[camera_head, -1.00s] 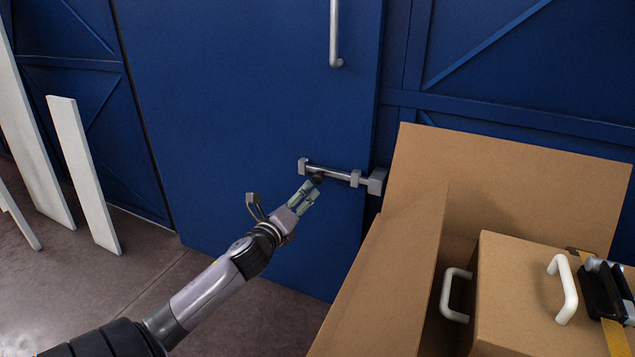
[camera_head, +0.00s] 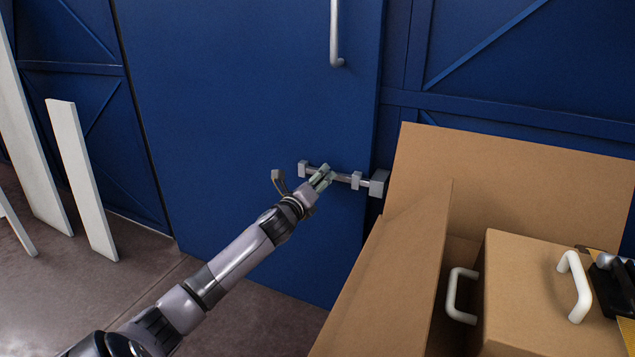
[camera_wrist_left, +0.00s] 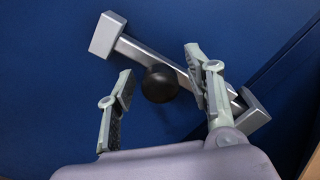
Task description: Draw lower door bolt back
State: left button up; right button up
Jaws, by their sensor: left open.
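The lower door bolt (camera_head: 343,178) is a grey metal bar in brackets, low on the blue door (camera_head: 240,110) near its right edge. Its right end reaches a grey block (camera_head: 379,182) at the edge of the door. My left gripper (camera_head: 322,179) is at the bolt and covers its middle in the head view. In the left wrist view the bolt bar (camera_wrist_left: 150,55) runs diagonally, and its round black knob (camera_wrist_left: 160,84) lies between the fingers of my open left gripper (camera_wrist_left: 160,92). Gaps show on both sides of the knob. My right gripper is not in view.
An open cardboard box (camera_head: 400,260) stands right of the bolt, close to the door. In it is a smaller carton (camera_head: 525,290) with white handles. White boards (camera_head: 82,180) lean at the left. A door handle (camera_head: 334,35) is above the bolt.

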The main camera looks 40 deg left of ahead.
pick_arm(q)
jog(key=shift+c, duration=0.4)
grip_shut()
dwell(0.4)
